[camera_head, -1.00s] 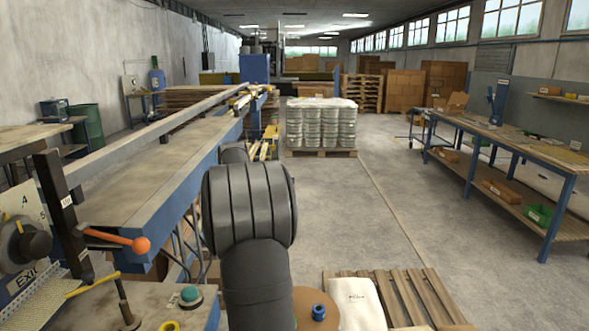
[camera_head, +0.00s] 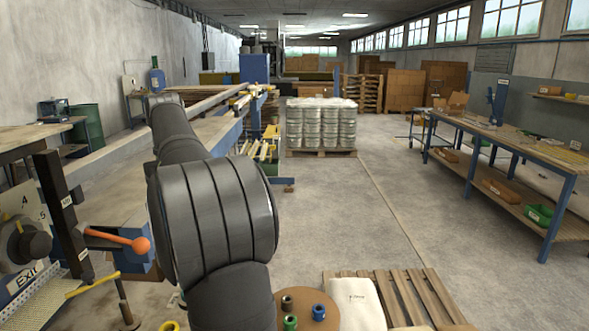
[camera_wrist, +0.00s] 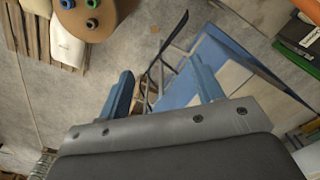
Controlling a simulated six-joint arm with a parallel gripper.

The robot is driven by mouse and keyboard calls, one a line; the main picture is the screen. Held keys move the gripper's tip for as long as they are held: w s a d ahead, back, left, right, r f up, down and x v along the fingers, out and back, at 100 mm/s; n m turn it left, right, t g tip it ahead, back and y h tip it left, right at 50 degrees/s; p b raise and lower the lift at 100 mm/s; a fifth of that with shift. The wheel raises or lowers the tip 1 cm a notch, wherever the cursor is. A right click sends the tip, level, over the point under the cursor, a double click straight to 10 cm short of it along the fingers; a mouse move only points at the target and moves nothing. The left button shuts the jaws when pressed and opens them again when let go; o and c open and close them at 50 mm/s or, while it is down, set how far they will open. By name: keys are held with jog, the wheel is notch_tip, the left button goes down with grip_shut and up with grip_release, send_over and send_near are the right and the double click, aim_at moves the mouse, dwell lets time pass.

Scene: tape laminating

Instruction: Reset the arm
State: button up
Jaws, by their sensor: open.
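My gripper (camera_wrist: 162,92) shows in the wrist view with its two blue fingers spread apart and nothing between them. Beyond the fingers are the concrete floor and a blue frame (camera_wrist: 185,75). My gripper is not in the head view, where only my dark arm links show. A round brown table (camera_head: 323,318) holds several rolls, among them a blue roll (camera_head: 318,312), a green roll (camera_head: 290,322) and a dark roll (camera_head: 287,303). The same table (camera_wrist: 115,22) is at the top left of the wrist view.
A long workbench with blue edges (camera_head: 110,195) runs along the left, partly behind my arm. A panel with an orange-knobbed lever (camera_head: 140,245) stands at the near left. A pallet (camera_head: 425,300) with a white sack (camera_head: 355,303) lies at lower right.

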jog(key=s+a+r+n, duration=0.1)
jog(key=s+a+r, duration=0.2)
jog(key=s, duration=0.3)
jog(key=shift+s+a+r, duration=0.15)
jog(key=shift+s+r, duration=0.25)
jog(key=shift+r, duration=0.3)
